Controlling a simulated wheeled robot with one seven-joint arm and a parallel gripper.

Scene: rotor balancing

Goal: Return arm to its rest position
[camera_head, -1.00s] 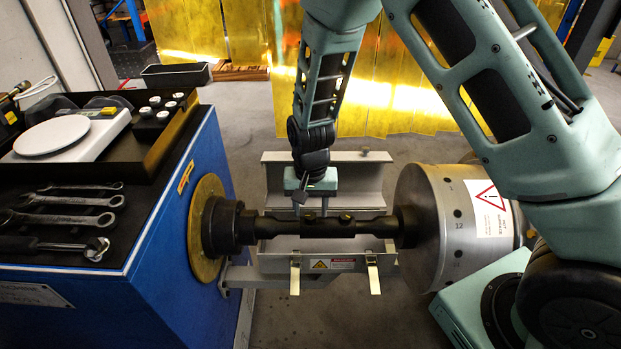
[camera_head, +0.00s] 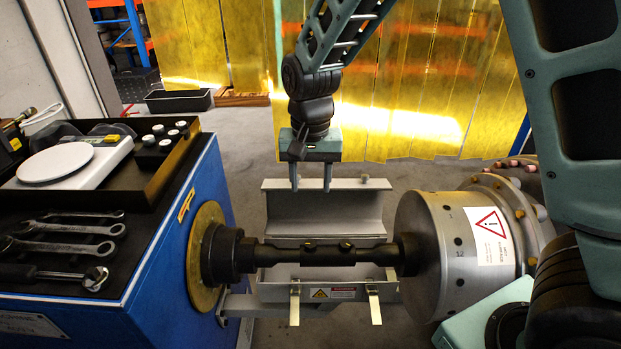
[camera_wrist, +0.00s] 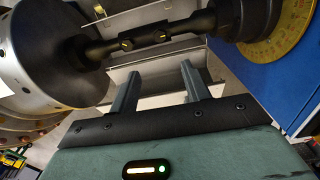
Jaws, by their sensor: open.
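My gripper (camera_head: 311,188) hangs above and behind the dark rotor shaft (camera_head: 330,254), in front of the upright grey cover (camera_head: 325,212). Its two fingers point down, apart, with nothing between them. In the wrist view the open fingers (camera_wrist: 158,85) reach toward the shaft (camera_wrist: 150,38) without touching it. The shaft runs level from the brass-coloured disc (camera_head: 206,258) on the blue cabinet to the silver drum (camera_head: 440,262). Two brass-coloured screws show on the shaft. My upper arm fills the right side of the head view.
The blue cabinet (camera_head: 180,240) at left carries a black tray with several wrenches (camera_head: 65,230), a white scale (camera_head: 57,162) and several small weights (camera_head: 163,140). A yellow curtain (camera_head: 430,90) hangs behind. Open floor (camera_head: 240,140) lies between cabinet and curtain.

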